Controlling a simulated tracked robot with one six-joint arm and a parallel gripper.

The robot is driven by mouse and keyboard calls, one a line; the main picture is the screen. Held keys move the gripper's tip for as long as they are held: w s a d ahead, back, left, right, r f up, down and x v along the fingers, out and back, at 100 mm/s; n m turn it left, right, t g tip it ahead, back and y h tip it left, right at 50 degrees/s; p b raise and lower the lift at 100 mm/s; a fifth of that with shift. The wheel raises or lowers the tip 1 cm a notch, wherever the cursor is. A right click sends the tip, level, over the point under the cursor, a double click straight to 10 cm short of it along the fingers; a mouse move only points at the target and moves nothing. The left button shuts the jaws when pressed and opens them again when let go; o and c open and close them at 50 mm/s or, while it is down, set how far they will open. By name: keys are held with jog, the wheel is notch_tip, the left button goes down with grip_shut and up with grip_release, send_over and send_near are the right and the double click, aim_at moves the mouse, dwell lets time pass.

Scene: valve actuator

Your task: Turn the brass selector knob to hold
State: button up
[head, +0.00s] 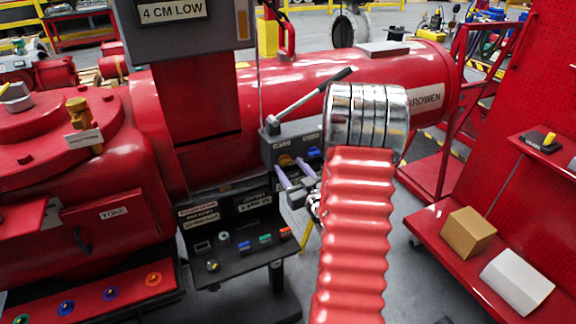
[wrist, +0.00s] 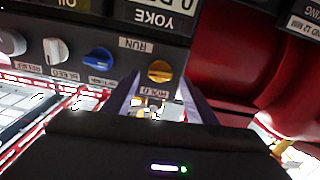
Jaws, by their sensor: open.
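The brass selector knob (wrist: 159,71) sits on a dark panel in the wrist view, where the labels appear upside down. A RUN label (wrist: 135,44) is above and left of it in that picture, and a HOLD label (wrist: 158,90) is below it. It also shows small in the head view (head: 285,160). My gripper (head: 289,167) is open in front of the panel. In the wrist view its two fingers (wrist: 159,82) flank the knob's left and right; I cannot tell whether they touch it. The knob's exact pointing direction is too small to read.
A blue knob (wrist: 99,57) and a white knob (wrist: 56,50) sit left of the brass one in the wrist view. A grey lever (head: 312,98) rises above the control box. A dark shelf (head: 240,275) with small coloured parts lies below it.

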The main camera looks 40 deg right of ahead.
aim_at(284, 160)
jog(key=shift+x, duration=1.2)
jog(key=shift+c, duration=0.4)
jog(key=c, duration=1)
